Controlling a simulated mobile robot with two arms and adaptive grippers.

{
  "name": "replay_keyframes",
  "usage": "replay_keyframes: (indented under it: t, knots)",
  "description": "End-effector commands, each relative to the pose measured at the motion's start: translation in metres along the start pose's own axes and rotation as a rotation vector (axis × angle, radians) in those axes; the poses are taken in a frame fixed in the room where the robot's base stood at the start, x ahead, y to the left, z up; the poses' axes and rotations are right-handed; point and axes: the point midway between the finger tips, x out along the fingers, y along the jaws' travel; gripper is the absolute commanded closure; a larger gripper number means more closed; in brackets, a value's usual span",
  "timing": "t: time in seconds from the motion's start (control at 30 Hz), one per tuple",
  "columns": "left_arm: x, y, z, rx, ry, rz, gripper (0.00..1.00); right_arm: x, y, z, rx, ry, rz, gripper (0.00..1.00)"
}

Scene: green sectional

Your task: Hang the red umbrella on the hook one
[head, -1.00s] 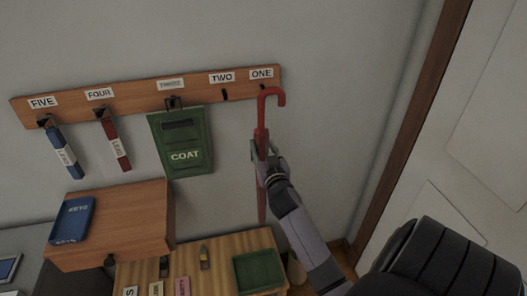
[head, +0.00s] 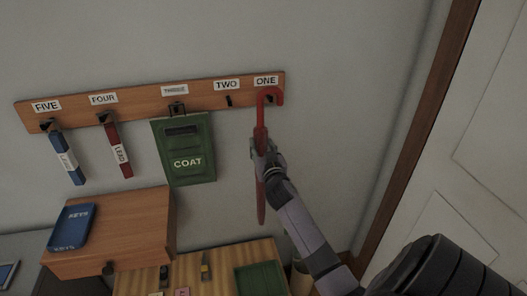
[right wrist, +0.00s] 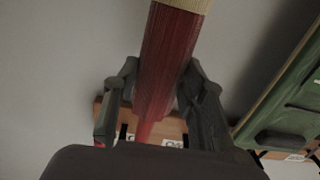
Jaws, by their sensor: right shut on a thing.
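The red umbrella (head: 261,137) is upright with its curved handle at the top. The handle overlaps hook one (head: 269,98) below the ONE label in the head view; I cannot tell if it touches or rests on the hook. My right gripper (head: 262,151) is shut on the umbrella's shaft below the handle. In the right wrist view the red umbrella (right wrist: 165,62) runs between the two fingers of my right gripper (right wrist: 160,95). My left gripper is not in view.
The wooden hook board (head: 150,100) has labelled hooks. Hook two (head: 228,101) is empty. A wooden cabinet (head: 140,225) and slatted bench (head: 225,262) stand below. A door is at right.

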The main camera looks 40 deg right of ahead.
Motion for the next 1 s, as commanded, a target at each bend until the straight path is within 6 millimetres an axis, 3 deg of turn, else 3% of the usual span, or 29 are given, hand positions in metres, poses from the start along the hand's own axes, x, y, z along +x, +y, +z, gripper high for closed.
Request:
replay_keyframes:
  t: [0.4, 1.0]
  knots:
    - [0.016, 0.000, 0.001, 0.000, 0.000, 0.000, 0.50, 0.020, 0.001, 0.009, 0.001, 0.003, 0.001, 0.86]
    - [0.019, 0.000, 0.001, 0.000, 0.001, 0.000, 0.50, 0.022, 0.000, 0.012, 0.001, 0.003, 0.001, 0.86]
